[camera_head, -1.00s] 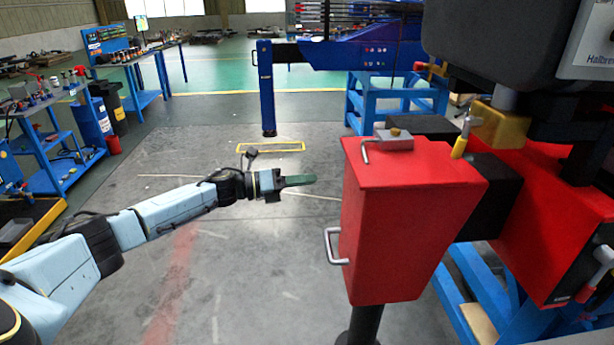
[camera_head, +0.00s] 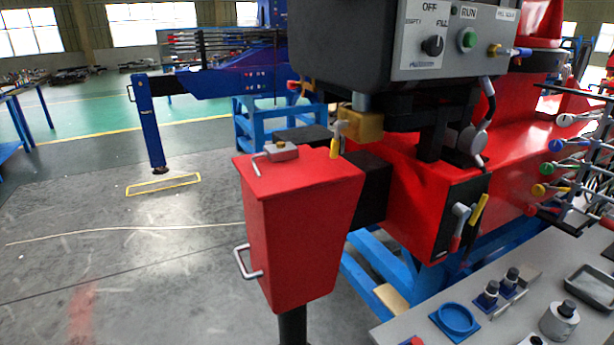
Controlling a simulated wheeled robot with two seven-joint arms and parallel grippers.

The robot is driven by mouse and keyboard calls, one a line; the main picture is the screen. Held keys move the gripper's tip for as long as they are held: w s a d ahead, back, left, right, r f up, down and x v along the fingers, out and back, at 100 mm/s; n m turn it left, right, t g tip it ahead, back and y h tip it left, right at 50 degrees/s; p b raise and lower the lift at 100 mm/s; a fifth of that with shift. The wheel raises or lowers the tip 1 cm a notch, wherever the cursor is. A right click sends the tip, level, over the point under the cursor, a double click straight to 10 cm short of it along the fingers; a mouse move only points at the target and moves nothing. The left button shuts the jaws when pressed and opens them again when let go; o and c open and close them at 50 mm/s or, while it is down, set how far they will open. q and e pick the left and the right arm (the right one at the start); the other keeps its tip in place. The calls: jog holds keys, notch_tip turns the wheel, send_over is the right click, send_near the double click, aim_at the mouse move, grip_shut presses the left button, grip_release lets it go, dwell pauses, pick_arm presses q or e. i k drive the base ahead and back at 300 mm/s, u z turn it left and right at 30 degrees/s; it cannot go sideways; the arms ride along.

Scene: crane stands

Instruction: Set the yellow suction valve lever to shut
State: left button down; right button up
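Two yellow-handled levers show. One yellow lever (camera_head: 335,147) hangs down at the brass valve block (camera_head: 361,125) under the dark grey tank. Another yellow lever (camera_head: 479,210) sits tilted on the black plate (camera_head: 456,240) at the side of the red machine body, beside a red-handled lever (camera_head: 456,240). No label near either lever is readable, so I cannot tell which is the suction valve. Neither of my grippers is in view.
A grey control box (camera_head: 452,42) with an OFF/RUN knob is on the dark tank. A red box (camera_head: 298,230) on a post stands in front. A grey bench (camera_head: 480,270) with loose parts is at lower right.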

aim_at(339, 125)
jog(key=u, duration=0.5)
jog(key=k, duration=1.1)
jog(key=z, duration=0.3)
jog(key=i, duration=0.65)
jog(key=z, duration=0.75)
jog(key=i, duration=1)
jog(key=u, duration=0.45)
